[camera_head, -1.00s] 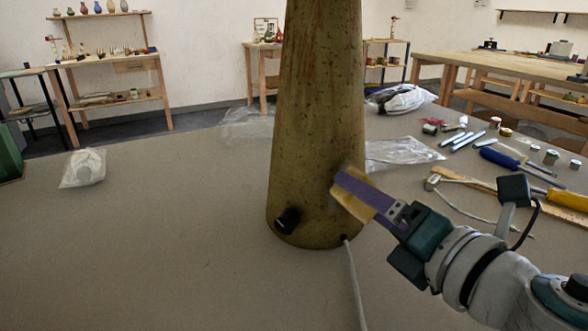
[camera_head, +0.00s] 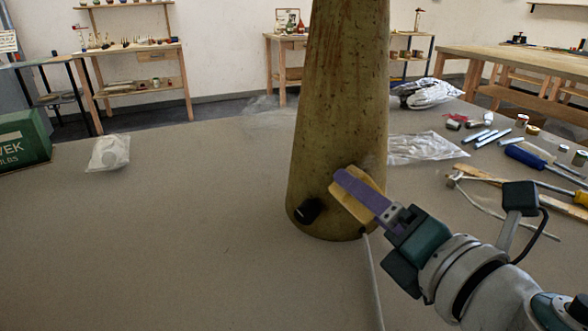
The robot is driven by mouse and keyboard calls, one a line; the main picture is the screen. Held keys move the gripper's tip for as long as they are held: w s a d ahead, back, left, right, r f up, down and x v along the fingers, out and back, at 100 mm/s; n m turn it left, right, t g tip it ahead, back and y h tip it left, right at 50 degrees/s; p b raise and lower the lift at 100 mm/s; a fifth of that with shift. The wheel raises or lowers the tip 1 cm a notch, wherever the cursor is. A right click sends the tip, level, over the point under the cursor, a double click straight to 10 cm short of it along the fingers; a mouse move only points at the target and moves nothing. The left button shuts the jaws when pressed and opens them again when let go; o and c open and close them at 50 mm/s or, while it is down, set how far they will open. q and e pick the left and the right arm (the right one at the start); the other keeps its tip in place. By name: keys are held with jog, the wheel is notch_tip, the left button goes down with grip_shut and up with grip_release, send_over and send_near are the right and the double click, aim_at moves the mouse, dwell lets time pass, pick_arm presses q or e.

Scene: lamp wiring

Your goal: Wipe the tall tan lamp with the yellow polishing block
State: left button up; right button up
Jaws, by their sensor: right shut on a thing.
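The tall tan lamp (camera_head: 338,100) stands upright on the grey table, its top cut off by the picture edge. My right gripper (camera_head: 365,194), with purple fingers, is shut on the yellow polishing block (camera_head: 347,207). The block lies at the lamp's lower right face and appears to touch it. The fingers hide part of the block. My left gripper is not in view.
Clear plastic bags (camera_head: 425,147), silvery tubes (camera_head: 487,138), a blue-handled screwdriver (camera_head: 526,157) and a wooden-handled tool (camera_head: 500,183) lie at the right. A green box (camera_head: 22,140) and a bagged bulb (camera_head: 108,153) are at the left. The table's left middle is clear.

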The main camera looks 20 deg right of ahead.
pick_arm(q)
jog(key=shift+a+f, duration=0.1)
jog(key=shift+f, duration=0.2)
pick_arm(e)
jog(key=shift+w+d, duration=0.15)
jog(key=shift+d, duration=1.35)
jog(key=shift+w+d, duration=0.1)
jog(key=shift+d, duration=1.4)
pick_arm(q)
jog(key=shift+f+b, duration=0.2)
jog(key=shift+b, duration=0.3)
pick_arm(e)
jog(key=shift+s+d+r, duration=0.1)
jog(key=shift+s+r, duration=0.15)
jog(key=shift+s, duration=1.25)
jog(key=shift+s+d+r, duration=0.1)
jog(key=shift+s+r, duration=0.1)
jog(key=shift+s, duration=1.25)
pick_arm(q)
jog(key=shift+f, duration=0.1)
jog(key=shift+b, duration=0.35)
pick_arm(e)
jog(key=s, duration=0.3)
jog(key=shift+s+r, duration=0.1)
